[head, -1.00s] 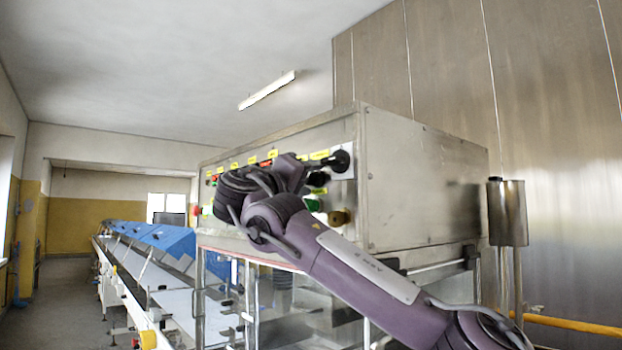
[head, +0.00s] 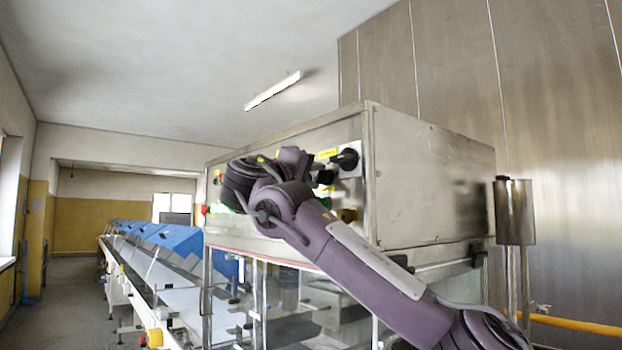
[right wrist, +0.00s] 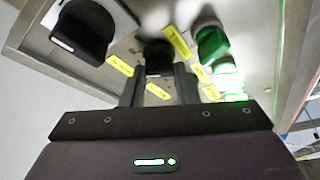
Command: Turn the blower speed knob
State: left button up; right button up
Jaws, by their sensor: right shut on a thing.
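The control panel (head: 358,185) is the front of a steel cabinet, with knobs, buttons and yellow labels. My right gripper (right wrist: 157,76) is at the panel, with its two fingers either side of a small black knob (right wrist: 158,56), shut on it. The label text is too blurred to read, so I cannot confirm which knob this is. In the head view my right wrist hides much of the panel and the fingertips. A larger black knob with a white mark (right wrist: 85,32) is left of the gripper; it also shows in the head view (head: 348,159). My left gripper is not in view.
Green buttons (right wrist: 212,40) sit close right of the held knob in the wrist view. A steel cylinder (head: 514,212) stands right of the cabinet. A conveyor line (head: 150,270) runs back at left.

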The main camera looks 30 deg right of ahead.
jog(key=shift+d+r+n+y+p, duration=0.1)
jog(key=shift+n+y+p, duration=0.45)
jog(key=shift+n, duration=0.95)
jog(key=shift+r+n+y+p, duration=0.1)
jog(key=shift+n+y+p, duration=0.4)
jog(key=shift+n, duration=1)
jog(key=o, duration=0.8)
jog(key=shift+c, duration=0.2)
jog(key=shift+o, duration=1.2)
jog(key=shift+d+f, duration=0.15)
jog(key=shift+d, duration=0.1)
jog(key=shift+a, duration=0.2)
